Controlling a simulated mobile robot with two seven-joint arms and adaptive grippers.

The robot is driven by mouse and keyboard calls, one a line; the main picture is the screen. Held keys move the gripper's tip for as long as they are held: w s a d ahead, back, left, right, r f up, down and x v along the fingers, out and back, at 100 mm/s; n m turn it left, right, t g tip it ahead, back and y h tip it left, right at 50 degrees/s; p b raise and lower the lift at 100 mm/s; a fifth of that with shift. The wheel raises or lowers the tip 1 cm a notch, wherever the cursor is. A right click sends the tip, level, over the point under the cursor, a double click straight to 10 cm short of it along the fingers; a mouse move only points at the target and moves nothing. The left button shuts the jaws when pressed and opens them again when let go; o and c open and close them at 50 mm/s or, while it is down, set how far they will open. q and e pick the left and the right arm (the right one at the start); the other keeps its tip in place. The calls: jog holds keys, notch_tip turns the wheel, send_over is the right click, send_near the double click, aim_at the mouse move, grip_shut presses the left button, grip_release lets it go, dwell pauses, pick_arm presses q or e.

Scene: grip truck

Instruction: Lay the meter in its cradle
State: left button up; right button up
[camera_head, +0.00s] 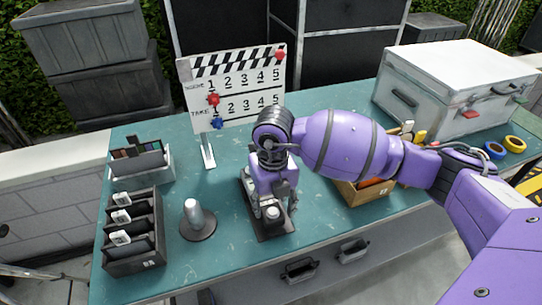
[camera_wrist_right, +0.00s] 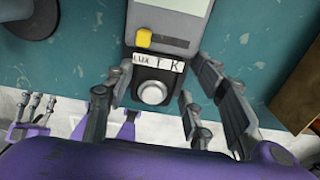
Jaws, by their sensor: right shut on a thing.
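My left gripper (camera_wrist_right: 36,112) is small at the left of the wrist view, fingers apart and empty.
On the green table (camera_head: 225,258), a metal post on a round base (camera_head: 198,228) stands left of the gripper. A black divided rack (camera_head: 133,262) is further left. A clapperboard (camera_head: 235,88) stands behind; a wooden box (camera_head: 362,192) and a white case (camera_head: 440,95) are to the right.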

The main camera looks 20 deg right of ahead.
jog(key=shift+f, duration=0.1)
jog(key=shift+f, duration=0.8)
jog(key=o, duration=1.5)
notch_tip(320, 180, up, 12)
jog(key=shift+s, duration=0.1)
